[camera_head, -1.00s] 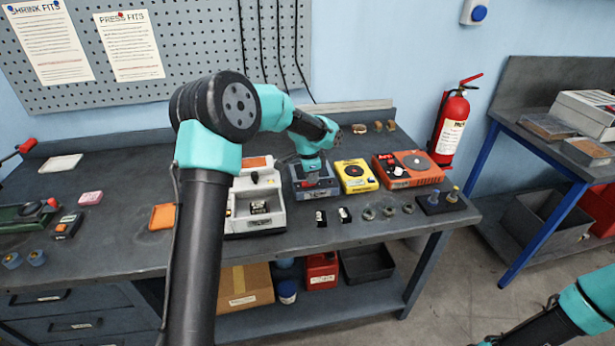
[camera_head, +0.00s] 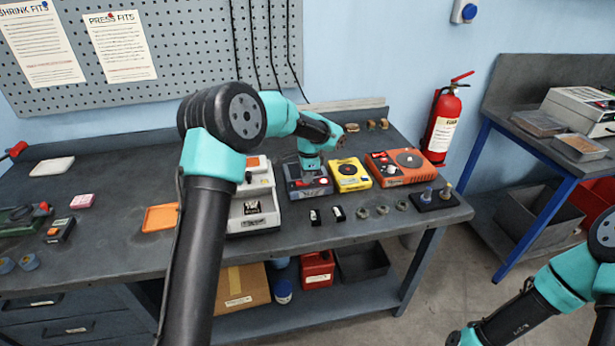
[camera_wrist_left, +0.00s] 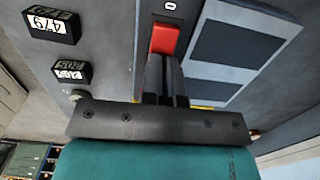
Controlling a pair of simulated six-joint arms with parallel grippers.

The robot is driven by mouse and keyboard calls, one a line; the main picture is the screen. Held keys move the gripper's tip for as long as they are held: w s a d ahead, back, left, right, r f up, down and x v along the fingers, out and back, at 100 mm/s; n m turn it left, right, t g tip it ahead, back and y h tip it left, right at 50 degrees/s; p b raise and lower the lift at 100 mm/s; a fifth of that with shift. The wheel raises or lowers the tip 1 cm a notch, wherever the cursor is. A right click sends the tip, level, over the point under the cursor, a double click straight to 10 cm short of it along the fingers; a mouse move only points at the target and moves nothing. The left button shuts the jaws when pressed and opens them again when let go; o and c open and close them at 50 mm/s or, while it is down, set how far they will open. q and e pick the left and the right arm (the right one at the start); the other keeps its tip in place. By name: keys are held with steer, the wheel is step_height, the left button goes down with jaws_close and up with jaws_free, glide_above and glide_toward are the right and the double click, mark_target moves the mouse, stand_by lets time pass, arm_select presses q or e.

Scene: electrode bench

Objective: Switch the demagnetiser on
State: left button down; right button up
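The grey-blue box that I take to be the demagnetiser (camera_head: 310,191) stands on the bench between a white machine and a yellow unit. In the left wrist view its red rocker switch (camera_wrist_left: 165,38) shows beside two dark blue-grey pads on its top. My left gripper (camera_head: 311,176) points down over this box. In the left wrist view its fingers (camera_wrist_left: 164,72) are together with nothing between them, their tips at the near edge of the switch. I cannot tell whether they touch it. My right gripper (camera_head: 456,338) is partly cut off at the bottom edge, away from the bench.
The yellow unit (camera_head: 350,174) and an orange unit (camera_head: 397,168) stand close on the right, the white machine (camera_head: 254,205) on the left. Two small black blocks (camera_head: 337,213) and several metal rings lie in front. An orange tray (camera_head: 160,217) lies further left.

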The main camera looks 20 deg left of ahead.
arm_select(q)
steer(key=shift+s+a+f, duration=0.5)
steer(key=shift+s+a, duration=0.1)
steer(key=shift+a+r, duration=0.1)
steer(key=shift+r, duration=0.45)
step_height(320, 180, up, 14)
steer(key=w+d, duration=0.1)
steer(key=shift+d, duration=0.35)
